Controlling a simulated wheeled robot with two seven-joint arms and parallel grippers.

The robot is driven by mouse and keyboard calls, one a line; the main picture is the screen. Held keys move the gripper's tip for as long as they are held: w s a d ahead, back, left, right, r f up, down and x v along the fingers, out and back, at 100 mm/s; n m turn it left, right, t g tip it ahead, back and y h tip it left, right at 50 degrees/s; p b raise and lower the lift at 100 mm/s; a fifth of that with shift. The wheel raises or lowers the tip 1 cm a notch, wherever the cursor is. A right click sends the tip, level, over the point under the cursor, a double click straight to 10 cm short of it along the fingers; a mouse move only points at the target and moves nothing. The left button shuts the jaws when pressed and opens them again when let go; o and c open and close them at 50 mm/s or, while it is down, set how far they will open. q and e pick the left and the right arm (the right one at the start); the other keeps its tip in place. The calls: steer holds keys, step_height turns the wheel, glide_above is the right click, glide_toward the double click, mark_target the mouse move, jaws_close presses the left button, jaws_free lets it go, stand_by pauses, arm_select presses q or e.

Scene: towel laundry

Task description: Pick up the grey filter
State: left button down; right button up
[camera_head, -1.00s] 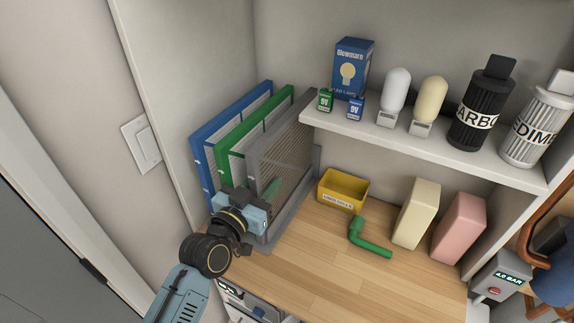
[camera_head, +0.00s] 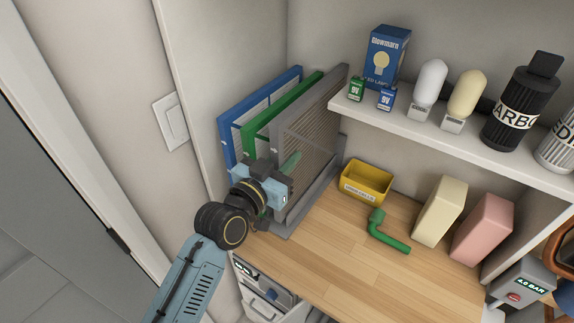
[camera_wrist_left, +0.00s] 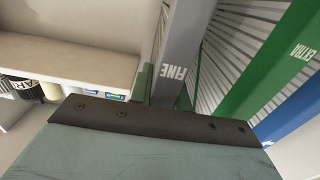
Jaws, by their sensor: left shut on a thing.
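The grey filter (camera_head: 312,125), a framed mesh panel, stands upright at the right end of a row of filters in the head view. In the left wrist view its grey edge (camera_wrist_left: 178,50) carries the label FINE. My left gripper (camera_head: 279,178) is shut on the near edge of the grey filter; a green fingertip shows through the mesh. The filter's lower edge is by the grey rack (camera_head: 287,229); whether it touches the rack is hard to tell. My right gripper is not in view.
A green filter (camera_head: 310,83) and a blue filter (camera_head: 262,97) stand close on the left. The shelf (camera_head: 450,141) with bulbs, batteries and canisters is close on the right. A yellow bin (camera_head: 366,184) and green pipe (camera_head: 388,238) lie on the wooden counter (camera_head: 345,245).

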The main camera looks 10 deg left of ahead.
arm_select(q)
steer(key=r, duration=0.2)
steer(key=s+r, duration=0.1)
steer(key=shift+a+r, duration=0.2)
steer(key=shift+r, duration=0.15)
glide_toward(274, 156)
steer(key=s+a, duration=0.3)
steer(key=s, duration=0.1)
steer(key=shift+s+a+r, duration=0.1)
steer(key=shift+s+a, duration=0.2)
steer(key=shift+s, duration=0.1)
